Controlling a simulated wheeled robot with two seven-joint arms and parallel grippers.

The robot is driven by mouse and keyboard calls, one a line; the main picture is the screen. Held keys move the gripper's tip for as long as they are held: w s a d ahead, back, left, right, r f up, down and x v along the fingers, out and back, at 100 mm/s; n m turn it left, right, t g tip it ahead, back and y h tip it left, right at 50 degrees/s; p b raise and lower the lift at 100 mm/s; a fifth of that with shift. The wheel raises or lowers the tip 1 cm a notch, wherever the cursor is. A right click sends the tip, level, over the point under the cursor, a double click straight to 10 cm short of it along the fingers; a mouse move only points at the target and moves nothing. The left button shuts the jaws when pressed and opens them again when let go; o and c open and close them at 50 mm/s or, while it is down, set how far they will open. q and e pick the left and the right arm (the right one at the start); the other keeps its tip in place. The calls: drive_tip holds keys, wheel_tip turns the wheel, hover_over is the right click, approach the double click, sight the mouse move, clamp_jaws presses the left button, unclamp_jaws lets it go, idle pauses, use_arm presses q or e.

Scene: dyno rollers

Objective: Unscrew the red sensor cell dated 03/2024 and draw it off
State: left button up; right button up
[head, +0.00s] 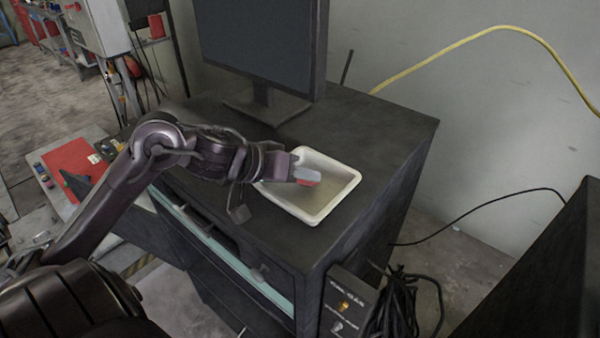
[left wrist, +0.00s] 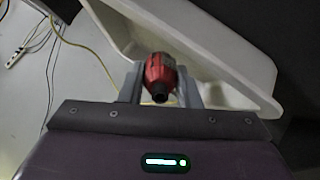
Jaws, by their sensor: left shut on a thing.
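My left gripper (head: 303,175) is over the left part of a white tray (head: 340,205) on the black cabinet. It is shut on a red sensor cell (head: 308,183), of which only a little shows under the fingers in the head view. In the left wrist view the red cell (left wrist: 160,74) sits between the two grey fingers, with a dark round end facing the camera and the white tray (left wrist: 240,72) behind it. No date can be read on the cell. My right gripper is not in view.
A monitor (head: 262,50) stands at the back of the black cabinet top (head: 385,130). The cabinet top right of the tray is clear. A box with knobs (head: 347,305) and coiled black cables (head: 405,310) are at the cabinet's front right. A red mat (head: 72,165) lies at the left.

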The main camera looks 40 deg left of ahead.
use_arm(q)
drive_tip(key=o, duration=1.2)
drive_tip(key=shift+c, duration=0.2)
drive_tip(key=shift+r, duration=0.1)
drive_tip(key=v, duration=0.6)
drive_tip(key=shift+s+a+b, duration=0.15)
drive_tip(key=shift+s+b, duration=0.05)
drive_tip(key=shift+b, duration=0.15)
drive_tip(key=shift+s+a+r, duration=0.25)
drive_tip(key=shift+s+r, duration=0.15)
drive_tip(key=shift+s, duration=0.05)
drive_tip(key=shift+r, duration=0.1)
